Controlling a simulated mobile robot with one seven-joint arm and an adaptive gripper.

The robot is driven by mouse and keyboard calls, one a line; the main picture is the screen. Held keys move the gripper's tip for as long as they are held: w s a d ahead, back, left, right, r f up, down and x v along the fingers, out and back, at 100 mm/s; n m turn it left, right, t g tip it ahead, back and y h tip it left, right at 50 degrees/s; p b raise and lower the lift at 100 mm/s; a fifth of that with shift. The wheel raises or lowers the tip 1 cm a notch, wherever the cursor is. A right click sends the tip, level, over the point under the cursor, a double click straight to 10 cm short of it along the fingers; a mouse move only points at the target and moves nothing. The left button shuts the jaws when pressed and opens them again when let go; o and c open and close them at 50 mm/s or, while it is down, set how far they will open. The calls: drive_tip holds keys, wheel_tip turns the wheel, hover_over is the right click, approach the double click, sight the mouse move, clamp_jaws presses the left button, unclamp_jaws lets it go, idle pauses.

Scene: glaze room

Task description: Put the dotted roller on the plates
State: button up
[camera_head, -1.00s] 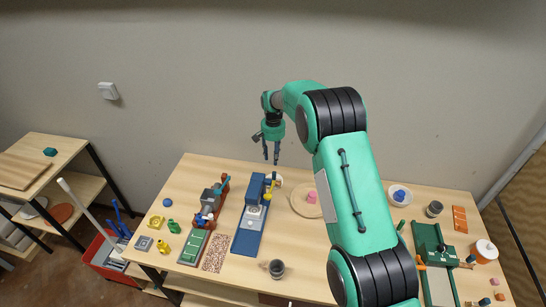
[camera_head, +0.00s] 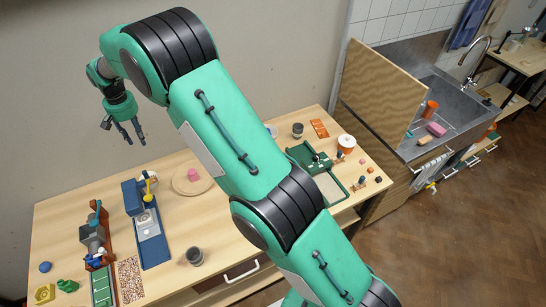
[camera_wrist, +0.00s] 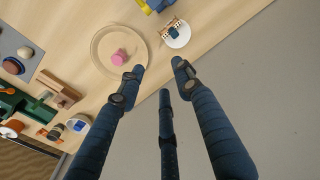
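My gripper (camera_head: 122,132) hangs above the back of the table, left of my arm, with its fingers spread and nothing between them. The wrist view also shows the fingers (camera_wrist: 165,85) apart and empty. In that view a small white plate (camera_wrist: 181,42) lies below, with a small brown and blue piece on it. A round, shallow wooden disc (camera_wrist: 101,36) holds a pink piece (camera_wrist: 120,57). A white dish (camera_wrist: 74,128) with a blue piece lies farther left. I cannot make out for certain which piece is the dotted roller.
The table (camera_head: 215,225) carries a blue press-like device (camera_head: 148,235), a grey cup (camera_head: 194,256), a speckled mat (camera_head: 130,280) and a green tool (camera_head: 308,157). A tall wooden panel (camera_head: 375,95) and a sink (camera_head: 455,108) stand at the right.

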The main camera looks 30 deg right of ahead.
drive_tip(key=s+d+r+t, duration=0.1)
drive_tip(key=s+d+r, duration=1)
drive_tip(key=r, duration=0.3)
drive_tip(key=s+d+r+t, duration=0.1)
drive_tip(key=s+d+r, duration=0.95)
drive_tip(key=r, duration=0.25)
drive_tip(key=s+d+r+t, duration=0.1)
drive_tip(key=s+d+r, duration=0.15)
drive_tip(key=s, duration=0.45)
drive_tip(key=s+d+r+t, duration=0.1)
drive_tip(key=s+d, duration=0.3)
drive_tip(key=s, duration=0.3)
drive_tip(key=s+d+f, duration=0.2)
drive_tip(key=s, duration=0.7)
drive_tip(key=s+d+f+t, duration=0.1)
drive_tip(key=s+d+f, duration=0.1)
drive_tip(key=s, duration=0.7)
drive_tip(key=shift+d+f, duration=0.2)
drive_tip(key=shift+d, duration=0.4)
drive_tip(key=shift+f, duration=0.1)
wheel_tip(320, 180, down, 17)
drive_tip(key=b, duration=1.7)
drive_tip(key=shift+r, duration=0.2)
